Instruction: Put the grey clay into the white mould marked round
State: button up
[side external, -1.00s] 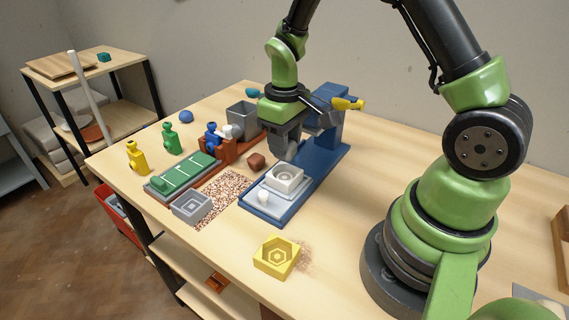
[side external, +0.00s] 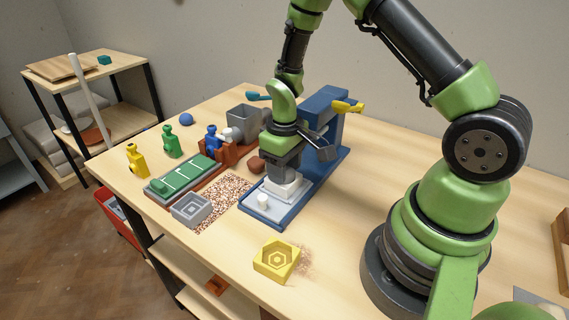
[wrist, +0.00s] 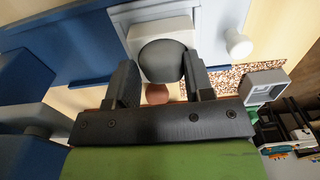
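The white mould (side external: 293,187) sits on the pale plate of a blue press (side external: 318,168). In the wrist view the mould (wrist: 158,30) lies just beyond my fingertips, its recess mostly hidden by the clay. I cannot read a mark on it. The grey clay (wrist: 163,60) is a dark, rounded lump between my fingers, which appear to touch both its sides. My gripper (side external: 284,172) points down, right over the mould, with its tips at or just above the mould's top. It also shows in the wrist view (wrist: 162,78). The clay is hidden in the side view.
The press frame with its yellow handle (side external: 347,106) stands close behind my gripper. A white peg (side external: 263,201) is in front of the mould. A reddish-brown lump (side external: 256,165), a grey mould (side external: 190,209) and a yellow mould (side external: 277,260) lie around.

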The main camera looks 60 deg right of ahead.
jog(key=shift+o, duration=0.6)
jog(key=s+a+r+m+t, duration=0.1)
jog(key=s+a+r+t, duration=0.15)
jog(key=r, duration=0.85)
jog(key=s+a+r+m+t, duration=0.1)
jog(key=s+r, duration=0.2)
jog(key=r, duration=0.8)
jog(key=s+a+r+m+t+y, duration=0.2)
jog(key=s+a+r+t, duration=0.1)
jog(key=s, duration=0.6)
jog(key=shift+s+a+r+t, duration=0.2)
jog(key=shift+a+r+t, duration=0.15)
jog(key=shift+a+r, duration=0.2)
jog(key=shift+d, duration=0.1)
